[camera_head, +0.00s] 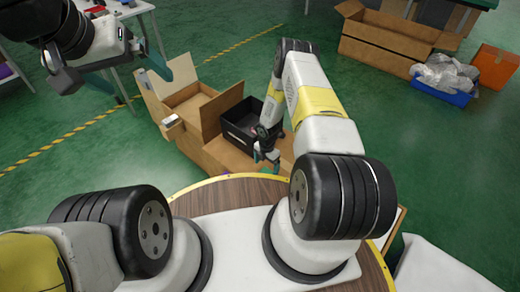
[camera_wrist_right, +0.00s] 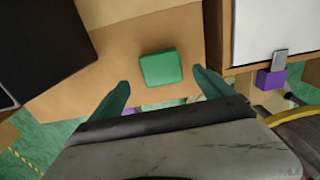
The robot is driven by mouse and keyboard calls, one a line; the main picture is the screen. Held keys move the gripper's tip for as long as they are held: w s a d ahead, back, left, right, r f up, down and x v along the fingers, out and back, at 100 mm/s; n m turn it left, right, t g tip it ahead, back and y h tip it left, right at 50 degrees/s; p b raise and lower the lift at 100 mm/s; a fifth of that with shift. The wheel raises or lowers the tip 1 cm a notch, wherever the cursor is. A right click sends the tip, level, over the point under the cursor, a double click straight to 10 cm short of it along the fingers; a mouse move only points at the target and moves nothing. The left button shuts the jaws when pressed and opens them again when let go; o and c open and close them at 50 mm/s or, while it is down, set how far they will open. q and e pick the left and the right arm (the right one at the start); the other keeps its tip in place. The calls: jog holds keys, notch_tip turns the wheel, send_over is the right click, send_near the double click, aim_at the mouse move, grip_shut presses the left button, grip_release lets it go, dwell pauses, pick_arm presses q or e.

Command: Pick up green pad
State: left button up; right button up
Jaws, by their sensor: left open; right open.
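The green pad (camera_wrist_right: 161,67) is a small square block in the right wrist view. It lies on a tan cardboard-coloured surface (camera_wrist_right: 120,45). My right gripper (camera_wrist_right: 160,82) is open, its two teal fingers either side of the pad's near edge, with the pad just beyond the fingertips and apparently untouched. In the head view my right gripper (camera_head: 267,155) points down near the brown boxes, and I cannot make out the pad there. My left gripper (camera_head: 128,78) is open and empty, raised at the upper left, far from the pad.
A black open bin (camera_head: 240,130) stands beside the right gripper, with an open cardboard box (camera_head: 190,100) to its left. In the wrist view a white panel (camera_wrist_right: 268,30) and a purple block (camera_wrist_right: 271,78) are at the right. A large cardboard box (camera_head: 380,45) stands further back on green floor.

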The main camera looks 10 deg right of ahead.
aim_at(267, 172)
notch_tip(267, 172, down, 5)
jog(key=shift+s+d+r, duration=0.1)
jog(key=c, duration=1.6)
jog(key=shift+r, duration=0.1)
jog(key=shift+r, duration=0.55)
notch_tip(267, 172, up, 2)
jog(key=shift+r, duration=0.1)
jog(key=s+a, duration=0.3)
jog(key=s, duration=0.4)
jog(key=s+a+r, duration=0.1)
jog(key=s+a, duration=0.2)
jog(key=s, duration=0.4)
jog(key=shift+s+r, duration=0.25)
jog(key=shift+s, duration=0.15)
